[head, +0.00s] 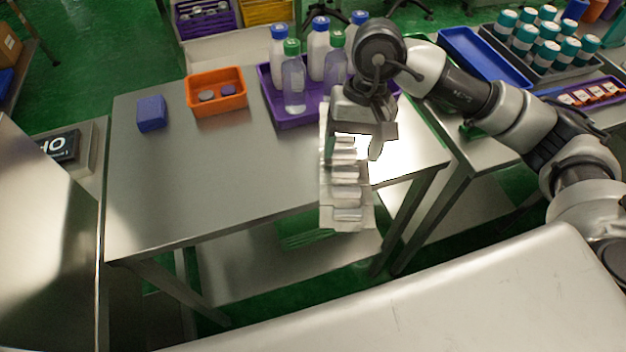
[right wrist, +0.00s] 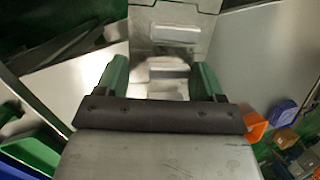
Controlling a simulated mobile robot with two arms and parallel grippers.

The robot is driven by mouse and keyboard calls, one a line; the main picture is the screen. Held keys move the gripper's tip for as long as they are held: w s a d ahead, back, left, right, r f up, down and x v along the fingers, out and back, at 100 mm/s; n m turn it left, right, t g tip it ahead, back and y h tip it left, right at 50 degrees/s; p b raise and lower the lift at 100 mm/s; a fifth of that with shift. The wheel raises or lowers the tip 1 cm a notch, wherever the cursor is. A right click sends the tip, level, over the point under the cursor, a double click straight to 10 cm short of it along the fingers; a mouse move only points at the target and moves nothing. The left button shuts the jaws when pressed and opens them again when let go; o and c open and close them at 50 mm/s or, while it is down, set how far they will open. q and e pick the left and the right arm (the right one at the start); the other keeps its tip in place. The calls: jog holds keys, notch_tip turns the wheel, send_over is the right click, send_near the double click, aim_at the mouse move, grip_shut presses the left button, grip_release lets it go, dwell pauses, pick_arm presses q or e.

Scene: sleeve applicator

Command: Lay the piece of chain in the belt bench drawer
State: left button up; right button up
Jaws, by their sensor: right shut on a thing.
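The piece of chain (head: 347,193) is a pale grey-white strip with several raised rounded cleats. It hangs from my right gripper (head: 356,148), over the front right part of the steel table. In the right wrist view my right gripper (right wrist: 163,80) has its two green-sided fingers on either side of the strip, and the chain (right wrist: 172,35) runs on beyond them. The gripper is shut on the chain. I cannot make out a belt bench drawer in either view. My left gripper is not in view.
The steel table (head: 220,165) carries a blue block (head: 151,113), an orange bin (head: 216,92) and a purple tray (head: 283,118) with several bottles. Its left and front part is clear. A second bench at right holds a blue tray (head: 484,56) and a rack of teal-capped bottles.

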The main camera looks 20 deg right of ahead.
jog(key=w+a+r+m+t+b, duration=0.2)
jog(key=w+a+r+m+b, duration=0.1)
jog(key=r+m+b, duration=0.4)
notch_tip(320, 180, up, 12)
jog(key=m+t+b, duration=0.1)
jog(key=m+b, duration=0.3)
jog(key=m, duration=0.2)
send_over(324, 166)
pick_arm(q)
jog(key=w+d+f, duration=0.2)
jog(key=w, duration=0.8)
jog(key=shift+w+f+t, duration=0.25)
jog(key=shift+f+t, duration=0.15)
pick_arm(e)
jog(key=shift+w+a+r+y, duration=0.1)
jog(key=shift+a+r+y, duration=0.1)
jog(key=shift+y, duration=0.1)
jog(key=shift+f, duration=0.1)
